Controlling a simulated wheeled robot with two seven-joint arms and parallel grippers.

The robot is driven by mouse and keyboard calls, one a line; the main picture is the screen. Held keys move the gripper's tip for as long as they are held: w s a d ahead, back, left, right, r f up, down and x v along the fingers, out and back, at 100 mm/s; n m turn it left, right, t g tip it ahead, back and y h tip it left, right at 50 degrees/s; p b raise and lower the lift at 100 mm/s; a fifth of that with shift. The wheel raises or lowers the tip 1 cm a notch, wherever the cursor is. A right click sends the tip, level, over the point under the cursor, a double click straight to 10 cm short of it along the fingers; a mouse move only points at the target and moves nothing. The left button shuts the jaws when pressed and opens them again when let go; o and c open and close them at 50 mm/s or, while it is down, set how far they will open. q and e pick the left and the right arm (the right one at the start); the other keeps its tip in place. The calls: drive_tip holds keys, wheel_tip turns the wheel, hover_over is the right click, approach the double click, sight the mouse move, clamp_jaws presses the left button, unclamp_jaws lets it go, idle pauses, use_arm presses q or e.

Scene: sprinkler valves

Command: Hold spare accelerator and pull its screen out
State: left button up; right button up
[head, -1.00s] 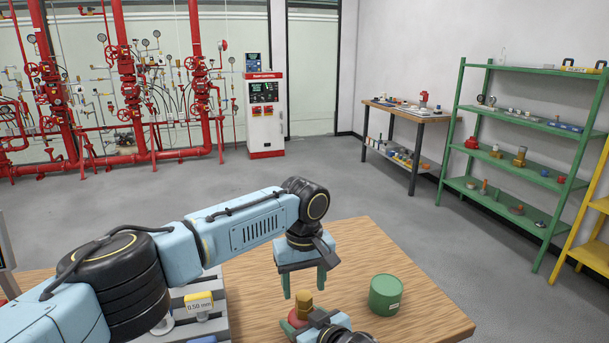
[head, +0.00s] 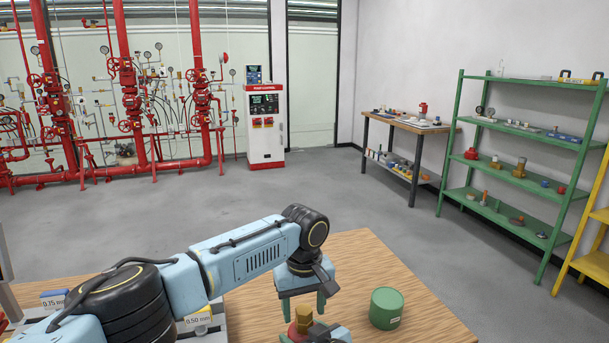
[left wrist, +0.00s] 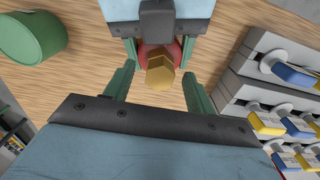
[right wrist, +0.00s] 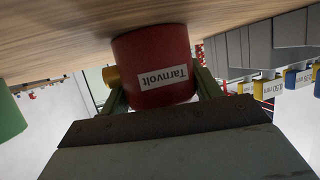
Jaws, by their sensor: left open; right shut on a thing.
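The spare accelerator is a red cylinder with a white "Tarnvolt" label (right wrist: 150,62) in the right wrist view. A brass hex-headed part, which I take to be its screen (left wrist: 160,72), sticks out of it; it also shows in the head view (head: 303,314). My right gripper (right wrist: 158,92) is shut around the red body, just above the table. My left gripper (left wrist: 157,88) is open, pointing down, with its fingers apart on either side of the brass part. In the head view the left gripper (head: 302,304) hides some of the accelerator. I see no contact between left fingers and brass.
A green can (head: 386,308) stands to the right on the wooden table (head: 420,290). A grey stepped rack with labelled tags (left wrist: 262,95) stands on the other side. The table right of the can is clear. Red piping, a workbench and shelves are well behind.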

sight(304, 309)
idle(0.7)
use_arm(q)
clamp_jaws()
drive_tip(key=shift+r, duration=3)
use_arm(e)
drive_tip(key=o, duration=1.4)
